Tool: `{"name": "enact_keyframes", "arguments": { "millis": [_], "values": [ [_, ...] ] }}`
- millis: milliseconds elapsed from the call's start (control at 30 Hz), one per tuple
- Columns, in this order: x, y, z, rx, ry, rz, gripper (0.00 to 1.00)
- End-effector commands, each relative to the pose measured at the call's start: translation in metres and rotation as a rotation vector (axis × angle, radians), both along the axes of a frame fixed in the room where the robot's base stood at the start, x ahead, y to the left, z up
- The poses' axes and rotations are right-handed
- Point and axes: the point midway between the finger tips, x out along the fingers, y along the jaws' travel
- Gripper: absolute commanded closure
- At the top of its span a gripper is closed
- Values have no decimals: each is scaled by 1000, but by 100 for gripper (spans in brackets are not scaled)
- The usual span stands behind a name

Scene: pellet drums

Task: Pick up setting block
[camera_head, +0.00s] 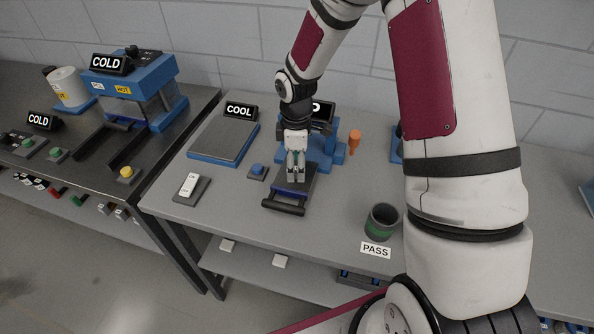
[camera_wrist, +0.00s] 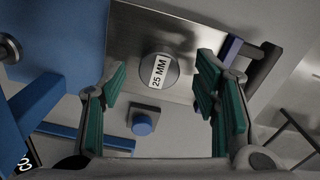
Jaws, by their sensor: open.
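The setting block appears to be the round grey piece marked "25 MM" (camera_wrist: 158,72), lying on a bare metal plate (camera_wrist: 125,45) in the wrist view. My gripper (camera_wrist: 161,68) is open, with one green-padded finger on each side of the block in the picture. I see no contact between the fingers and the block. In the head view my gripper (camera_head: 296,178) points down over the dark plate with a black handle (camera_head: 284,205), in front of a blue device (camera_head: 327,150). The block is hidden there behind the fingers.
A blue button (camera_head: 257,170) sits left of the plate and shows in the wrist view (camera_wrist: 142,125). A blue-edged pad (camera_head: 222,140) lies behind it. A white piece on a grey base (camera_head: 190,185) is at left, a dark cup (camera_head: 382,221) at right.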

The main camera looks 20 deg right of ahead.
Motion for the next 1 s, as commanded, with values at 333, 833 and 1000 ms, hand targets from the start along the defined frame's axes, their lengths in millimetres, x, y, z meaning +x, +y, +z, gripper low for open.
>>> {"name": "enact_keyframes", "arguments": {
  "millis": [333, 833, 1000],
  "values": [
    [1, 0, -10, 0, -1, 0, 44],
    [1, 0, -9, 0, -1, 0, 100],
    [1, 0, -6, 0, -2, -1, 100]
  ]
}}
